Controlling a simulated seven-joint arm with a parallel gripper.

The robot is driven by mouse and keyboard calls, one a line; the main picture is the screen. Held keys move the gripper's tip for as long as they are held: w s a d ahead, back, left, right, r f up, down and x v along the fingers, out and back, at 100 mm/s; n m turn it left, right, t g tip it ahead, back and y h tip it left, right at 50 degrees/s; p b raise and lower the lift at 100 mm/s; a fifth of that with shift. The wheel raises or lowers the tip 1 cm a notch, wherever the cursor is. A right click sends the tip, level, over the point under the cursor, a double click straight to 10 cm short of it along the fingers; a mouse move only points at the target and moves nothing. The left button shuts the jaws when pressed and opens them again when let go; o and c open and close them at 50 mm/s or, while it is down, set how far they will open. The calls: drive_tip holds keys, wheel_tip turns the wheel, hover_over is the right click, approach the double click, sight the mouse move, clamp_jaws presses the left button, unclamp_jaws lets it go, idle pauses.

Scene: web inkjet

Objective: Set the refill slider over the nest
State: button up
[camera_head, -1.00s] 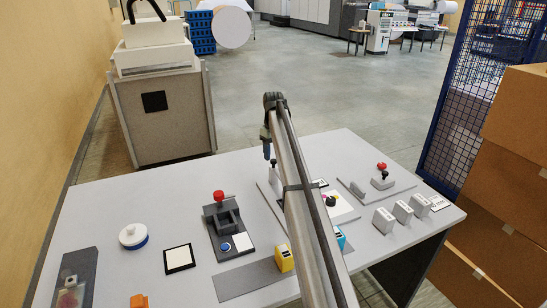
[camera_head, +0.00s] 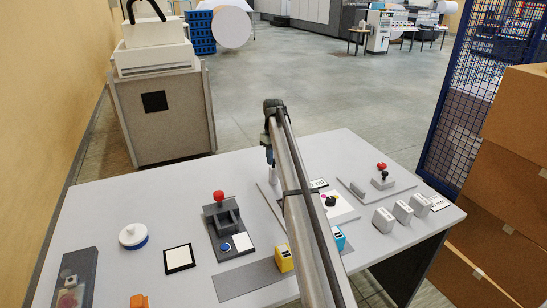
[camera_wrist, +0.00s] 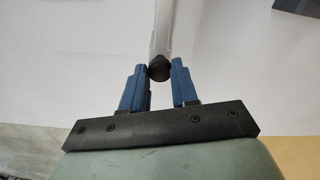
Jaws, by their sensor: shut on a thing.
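My gripper (camera_head: 270,160) is over the far edge of the table, left of my arm. In the wrist view my gripper's blue fingers (camera_wrist: 160,82) are shut on a dark round knob (camera_wrist: 159,70). A pale narrow bar (camera_wrist: 162,35) runs away from the knob; I take this knobbed piece to be the refill slider. In the head view a pale upright part (camera_head: 273,176) shows just below the fingers. A plate with coloured spots (camera_head: 342,208) lies right of my arm. My arm hides part of this station, and I cannot tell which part is the nest.
A dark fixture with a red knob (camera_head: 219,197) stands left of my arm. Yellow (camera_head: 284,258) and blue (camera_head: 338,238) blocks stand near the front. Grey blocks (camera_head: 403,211) and a plate with a red-knobbed part (camera_head: 382,170) are at right. The table's back left is clear.

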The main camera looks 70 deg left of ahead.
clamp_jaws()
drive_tip(key=d, duration=0.6)
drive_tip(key=shift+d, duration=0.3)
drive_tip(key=shift+f, duration=0.1)
drive_tip(key=o, duration=0.7)
unclamp_jaws()
wheel_tip(320, 180, up, 14)
